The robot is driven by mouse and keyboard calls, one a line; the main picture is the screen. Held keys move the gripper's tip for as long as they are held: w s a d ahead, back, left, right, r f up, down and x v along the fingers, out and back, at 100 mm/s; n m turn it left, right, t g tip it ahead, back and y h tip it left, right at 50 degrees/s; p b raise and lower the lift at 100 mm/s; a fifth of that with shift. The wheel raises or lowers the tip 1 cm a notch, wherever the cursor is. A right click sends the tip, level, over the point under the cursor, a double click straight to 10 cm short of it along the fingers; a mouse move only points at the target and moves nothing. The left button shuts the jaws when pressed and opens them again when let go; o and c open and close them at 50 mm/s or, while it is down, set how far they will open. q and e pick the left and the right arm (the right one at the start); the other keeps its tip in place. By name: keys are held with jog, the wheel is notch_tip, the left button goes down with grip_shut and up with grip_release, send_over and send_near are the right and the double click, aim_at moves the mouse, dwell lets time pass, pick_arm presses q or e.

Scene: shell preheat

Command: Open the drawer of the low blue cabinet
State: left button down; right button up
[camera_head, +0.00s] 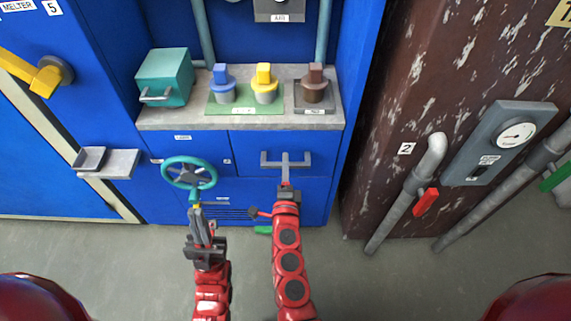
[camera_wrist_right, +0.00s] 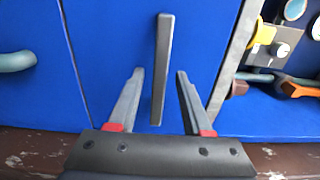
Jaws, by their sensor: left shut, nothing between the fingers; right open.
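The low blue cabinet (camera_head: 335,185) stands against the back wall, with its drawer (camera_head: 310,142) shut flush at the upper right of its front. The drawer has a grey bar handle (camera_head: 270,160), which also shows in the right wrist view (camera_wrist_right: 164,50). My right gripper (camera_head: 285,168) is open at the handle. In the right wrist view its fingers (camera_wrist_right: 159,74) are on either side of the bar's near part, with gaps on both sides. My left gripper (camera_head: 196,208) is shut and empty, just below the teal handwheel (camera_head: 188,172); whether it touches the wheel is unclear.
On the cabinet top are a teal box (camera_head: 166,75), a green tray (camera_head: 245,109) with blue and yellow-topped pieces, and a brown-topped piece (camera_head: 315,85). A grey ledge (camera_head: 122,163) juts out at left. A pipe with a red lever (camera_head: 426,202) stands at right.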

jog(key=shift+w+f, duration=0.1)
jog(key=shift+w, duration=0.35)
jog(key=shift+c, duration=0.2)
grip_shut()
dwell(1.0)
